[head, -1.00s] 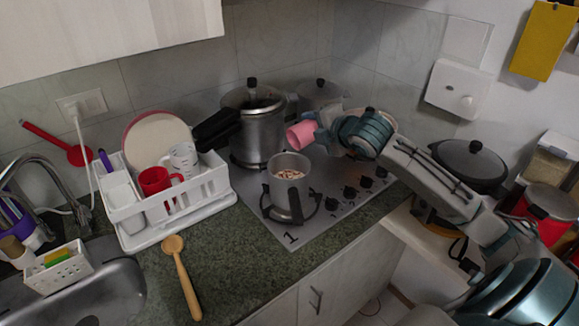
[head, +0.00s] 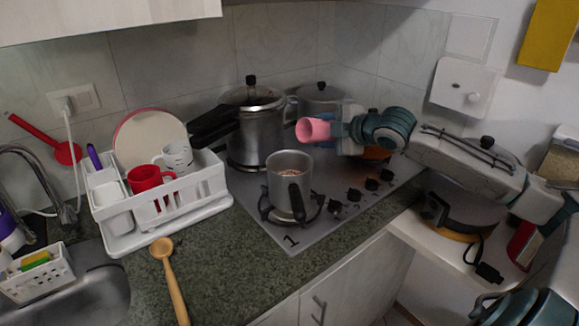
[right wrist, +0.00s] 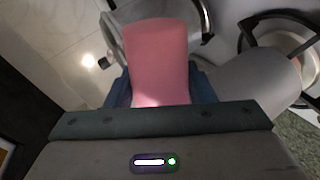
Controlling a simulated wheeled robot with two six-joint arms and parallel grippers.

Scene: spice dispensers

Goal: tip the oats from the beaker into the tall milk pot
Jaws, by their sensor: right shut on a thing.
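The pink beaker (head: 313,130) is in my right gripper (head: 343,129), which is shut on it. It lies on its side above and slightly right of the tall milk pot's rim, apart from it, with its mouth facing left. I see no oats in its mouth. The beaker (right wrist: 157,60) also fills the middle of the right wrist view, between the blue fingers of the gripper (right wrist: 158,90). The tall steel milk pot (head: 275,188) stands upright on the front left burner, black handle towards me. Pale brown oats (head: 290,173) show inside it.
A pressure cooker (head: 258,135) and another lidded pot (head: 320,98) stand behind on the hob (head: 290,240). A white dish rack (head: 205,190) with cups is at the left, and a wooden spoon (head: 170,280) lies on the clear counter in front.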

